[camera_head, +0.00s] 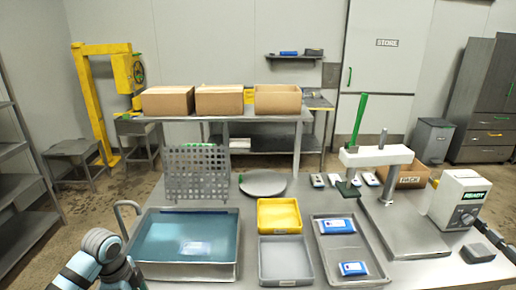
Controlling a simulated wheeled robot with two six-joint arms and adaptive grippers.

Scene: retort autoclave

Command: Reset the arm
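Part of my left arm shows at the lower left, beside the water-filled basin (232,270). No fingers of my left gripper show in the frame. I see nothing held.
On the table stand a yellow tray (279,229), a grey tray (285,282), a tray with blue-white packs (318,252), a perforated rack (197,173), a green-handled press (359,122) and a READY device (459,200). Cardboard boxes (219,101) stand behind. Floor at left is partly clear.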

